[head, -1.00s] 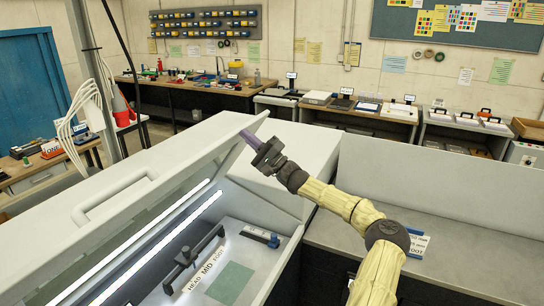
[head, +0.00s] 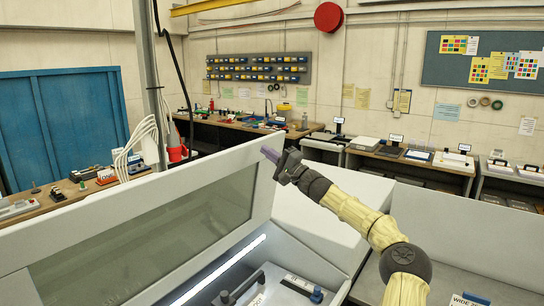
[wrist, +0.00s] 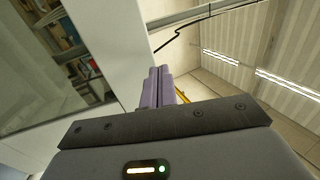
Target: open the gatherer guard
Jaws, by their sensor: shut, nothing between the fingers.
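The gatherer guard (head: 150,235) is a pale hinged cover with a long dark window, standing raised and tilted over the machine in the head view. Its pale frame (wrist: 112,40) and window (wrist: 45,75) also show in the wrist view. No handle shows on the guard now. My gripper (head: 270,154) is at the guard's upper right corner, with its purple fingers pointing up and left. Its fingers (wrist: 160,87) are shut and empty beside the guard's edge in the wrist view. I cannot tell whether they touch it.
Below the guard are a bright light strip (head: 218,270) and a dark bar fitting (head: 238,290) in the machine bed. A pale housing (head: 320,215) stands right of the opening. A grey pole (head: 150,80) rises behind the guard. Workbenches line the back wall.

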